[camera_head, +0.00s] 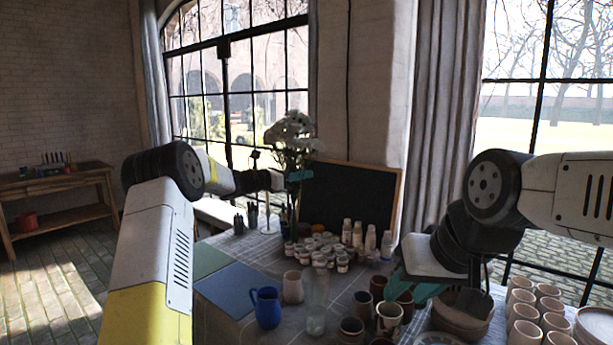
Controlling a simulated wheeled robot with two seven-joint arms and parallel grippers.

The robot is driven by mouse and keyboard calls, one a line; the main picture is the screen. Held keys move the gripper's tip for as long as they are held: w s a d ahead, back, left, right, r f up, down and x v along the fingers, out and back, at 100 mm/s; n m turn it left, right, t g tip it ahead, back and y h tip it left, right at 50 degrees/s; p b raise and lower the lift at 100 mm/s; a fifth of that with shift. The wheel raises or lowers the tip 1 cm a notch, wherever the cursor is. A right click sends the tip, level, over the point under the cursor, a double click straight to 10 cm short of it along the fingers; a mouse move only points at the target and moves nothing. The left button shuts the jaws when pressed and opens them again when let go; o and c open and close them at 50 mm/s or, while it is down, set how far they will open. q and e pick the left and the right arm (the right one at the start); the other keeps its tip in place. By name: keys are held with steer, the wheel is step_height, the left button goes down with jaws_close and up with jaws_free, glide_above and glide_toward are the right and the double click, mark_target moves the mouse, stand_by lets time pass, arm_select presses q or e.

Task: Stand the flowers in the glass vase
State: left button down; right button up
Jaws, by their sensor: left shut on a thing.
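The white flowers (292,133) are upright, with their long stems hanging below the blooms. My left gripper (298,176) is shut on the flowers' stems, high over the back of the table. The clear glass vase (315,302) stands upright on the table near the front, below and slightly right of the flowers, apart from them. The lower stem ends are hard to make out against the jars behind. My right gripper (408,290) is over the brown cups on the right, its teal fingers apart, with nothing seen held between them.
A blue jug (266,307) and a pale cup (292,287) stand left of the vase. Several paint jars (320,247) and white bottles (370,240) stand behind it. Brown cups (388,318) crowd its right. A dark board (350,195) leans at the back. Blue mats (235,285) lie left.

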arm_select(q)
steer(key=s+d, duration=0.4)
steer(key=s, duration=0.3)
steer(key=s+d, duration=0.4)
steer(key=s, duration=0.4)
step_height(320, 180, down, 20)
steer(key=shift+w+a, duration=0.15)
steer(key=shift+a, duration=0.05)
stand_by(2.2)
steer(key=c, duration=1.1)
jaws_free()
steer(key=shift+v, duration=3.9)
